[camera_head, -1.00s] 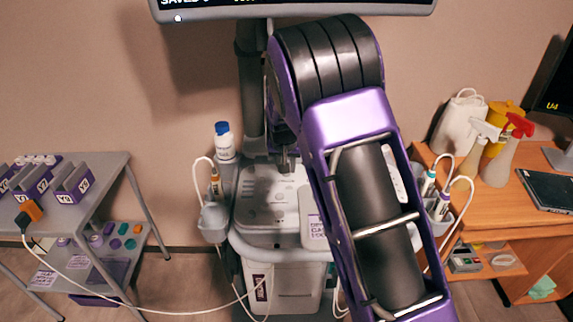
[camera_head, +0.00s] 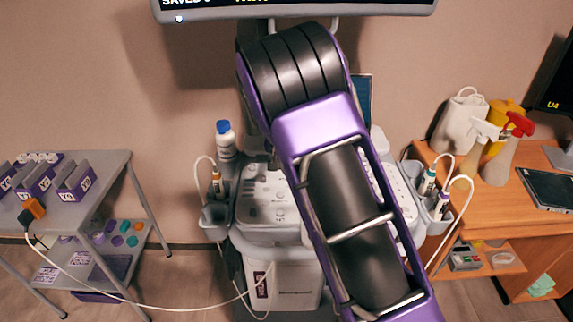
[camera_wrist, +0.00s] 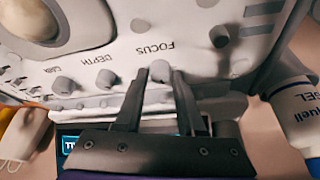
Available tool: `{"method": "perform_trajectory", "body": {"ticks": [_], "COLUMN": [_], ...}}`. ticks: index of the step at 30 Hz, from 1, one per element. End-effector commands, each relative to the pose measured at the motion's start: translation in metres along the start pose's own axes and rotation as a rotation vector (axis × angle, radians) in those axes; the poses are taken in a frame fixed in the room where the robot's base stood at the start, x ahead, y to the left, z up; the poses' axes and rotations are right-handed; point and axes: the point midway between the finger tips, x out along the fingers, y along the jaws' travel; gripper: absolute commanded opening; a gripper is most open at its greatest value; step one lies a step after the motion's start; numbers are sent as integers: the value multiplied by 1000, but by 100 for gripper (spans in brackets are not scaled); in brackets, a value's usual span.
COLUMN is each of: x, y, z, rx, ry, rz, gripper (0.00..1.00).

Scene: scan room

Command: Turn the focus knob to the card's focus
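The focus knob (camera_wrist: 160,70) is a small light grey knob on the pale console panel, beside the upside-down word FOCUS in the wrist view. My gripper (camera_wrist: 160,74) has its two dark fingers on either side of this knob. The fingers are apart, and I cannot tell whether they touch it. In the head view my arm covers the gripper and the focus knob. The console (camera_head: 265,240) shows to the left of my arm. A wide screen (camera_head: 300,8) hangs above, cut off by the frame's top. I cannot make out a focus card.
The depth knob (camera_wrist: 105,79), the gain knob (camera_wrist: 65,85) and another dark knob (camera_wrist: 220,37) are close to my fingers. A blue-capped bottle (camera_head: 225,140) and probe holders flank the console. A grey cart (camera_head: 110,170) stands left, a wooden desk (camera_head: 540,222) right.

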Motion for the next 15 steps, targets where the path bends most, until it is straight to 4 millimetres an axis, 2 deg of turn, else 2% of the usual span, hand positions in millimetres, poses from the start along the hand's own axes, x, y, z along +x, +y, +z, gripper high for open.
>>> {"method": "perform_trajectory", "body": {"ticks": [1, 3, 11, 15], "x": [0, 0, 0, -8], "y": [0, 0, 0, -1], "z": [0, 0, 0, -1], "rx": [0, 0, 0, 0], "ry": [0, 0, 1, 2], "rz": [0, 0, -1, -3], "gripper": [50, 62, 62, 62]}}
